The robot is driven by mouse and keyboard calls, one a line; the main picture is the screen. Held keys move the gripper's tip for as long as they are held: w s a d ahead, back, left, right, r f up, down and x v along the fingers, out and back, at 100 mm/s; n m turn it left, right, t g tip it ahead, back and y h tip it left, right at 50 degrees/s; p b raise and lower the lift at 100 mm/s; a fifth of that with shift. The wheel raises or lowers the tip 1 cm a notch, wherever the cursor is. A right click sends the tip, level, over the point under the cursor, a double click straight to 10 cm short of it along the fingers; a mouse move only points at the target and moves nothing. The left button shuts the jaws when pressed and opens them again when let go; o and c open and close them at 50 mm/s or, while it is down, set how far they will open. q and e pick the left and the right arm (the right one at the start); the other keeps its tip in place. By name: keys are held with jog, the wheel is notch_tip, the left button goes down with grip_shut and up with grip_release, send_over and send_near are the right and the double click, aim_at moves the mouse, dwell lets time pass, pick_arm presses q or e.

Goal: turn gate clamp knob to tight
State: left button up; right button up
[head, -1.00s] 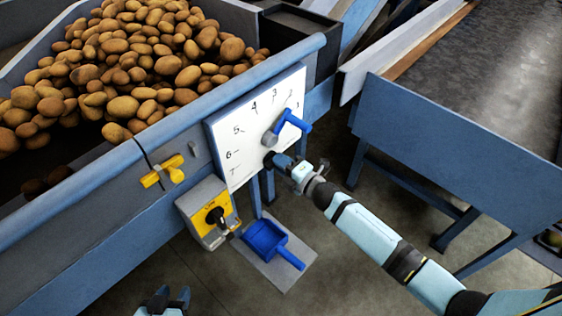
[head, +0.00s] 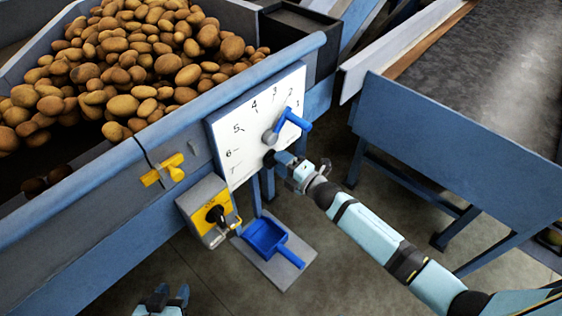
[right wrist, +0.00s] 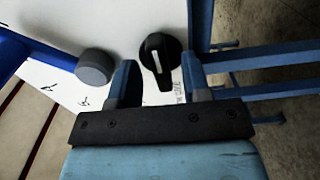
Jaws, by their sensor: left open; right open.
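The black gate clamp knob (right wrist: 160,56) with a white pointer line sits on the white dial plate in the right wrist view. In the head view the knob (head: 269,158) is a small dark spot at the plate's lower edge, partly hidden by my right gripper (head: 284,160). In the right wrist view my right gripper (right wrist: 158,78) is open, with one blue finger on each side of the knob. I cannot tell whether they touch it. Small lettering beside the knob is unreadable. My left gripper (head: 165,297) is open and empty at the bottom edge.
A blue lever (head: 292,119) with a grey hub is on the numbered plate (head: 232,131), close above the knob. A yellow wing handle (head: 163,171) and a yellow switch box (head: 208,212) are to the left. A blue dustpan (head: 266,239) lies below. Potatoes (head: 150,75) fill the hopper.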

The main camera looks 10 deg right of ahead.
jog(key=v, duration=1.3)
jog(key=shift+s+d, duration=0.1)
